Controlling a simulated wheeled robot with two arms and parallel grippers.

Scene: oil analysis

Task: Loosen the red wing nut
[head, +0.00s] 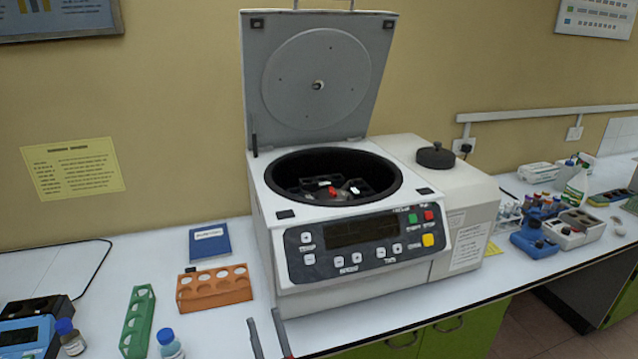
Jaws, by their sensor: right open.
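The small red wing nut (332,190) sits in the middle of the rotor inside the centrifuge (283,220). The centrifuge lid (372,60) stands raised at the back. Dark rotor buckets (375,186) surround the nut, some with pale tops, and the front rim hides the lower bowl. My right gripper (263,316) shows at the bottom edge, in front of the centrifuge's lower left corner. Its two fingers are apart with nothing between them, well away from the nut. My left gripper is not in view.
Left of the centrifuge are an orange rack (215,290), a green rack (137,325), a blue book (210,244) and blue-capped bottles (171,346). A white unit with a black knob (434,156) adjoins its right side. Several bottles and racks stand farther right.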

